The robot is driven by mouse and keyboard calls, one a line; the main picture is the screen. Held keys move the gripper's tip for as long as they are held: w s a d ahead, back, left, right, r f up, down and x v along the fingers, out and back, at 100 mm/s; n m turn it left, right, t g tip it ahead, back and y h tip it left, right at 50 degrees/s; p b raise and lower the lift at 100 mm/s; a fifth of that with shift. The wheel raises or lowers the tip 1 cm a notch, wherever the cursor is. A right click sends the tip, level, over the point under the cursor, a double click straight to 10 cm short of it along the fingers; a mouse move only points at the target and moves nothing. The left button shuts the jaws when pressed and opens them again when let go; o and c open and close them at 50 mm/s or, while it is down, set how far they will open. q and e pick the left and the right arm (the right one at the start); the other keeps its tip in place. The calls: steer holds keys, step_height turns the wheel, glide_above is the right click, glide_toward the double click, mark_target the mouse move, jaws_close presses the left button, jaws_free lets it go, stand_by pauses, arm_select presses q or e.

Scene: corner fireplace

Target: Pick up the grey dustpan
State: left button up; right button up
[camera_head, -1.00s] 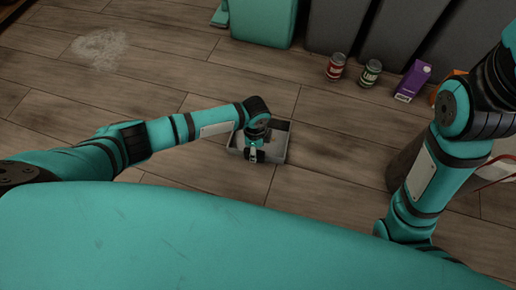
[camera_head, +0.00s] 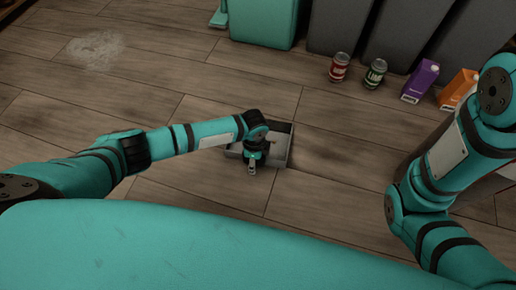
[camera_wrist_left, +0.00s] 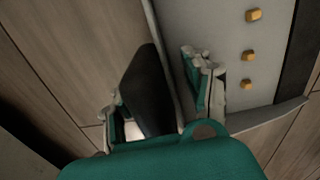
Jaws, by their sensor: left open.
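The grey dustpan (camera_head: 283,150) lies on the wooden floor in the middle of the head view, partly hidden by my left arm and gripper. In the left wrist view its grey tray (camera_wrist_left: 222,30) fills the upper right, with several small orange-yellow cubes on it. My left gripper (camera_head: 253,170) points down at the dustpan's near side. In the left wrist view its fingers (camera_wrist_left: 162,105) are apart, with a dark, rounded piece (camera_wrist_left: 146,90), seemingly the handle, between them. I cannot tell whether they touch it. My right gripper is out of view.
A red can (camera_head: 340,68), a green can (camera_head: 375,73), a purple carton (camera_head: 420,80) and an orange carton (camera_head: 457,88) stand at the back right. Teal (camera_head: 264,22) and dark grey bins line the back. A pale dusty patch (camera_head: 96,48) marks the left floor, otherwise clear.

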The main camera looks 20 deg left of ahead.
arm_select(q)
jaws_close()
steer(key=shift+r, duration=0.1)
steer(key=shift+r, duration=0.1)
stand_by(0.3)
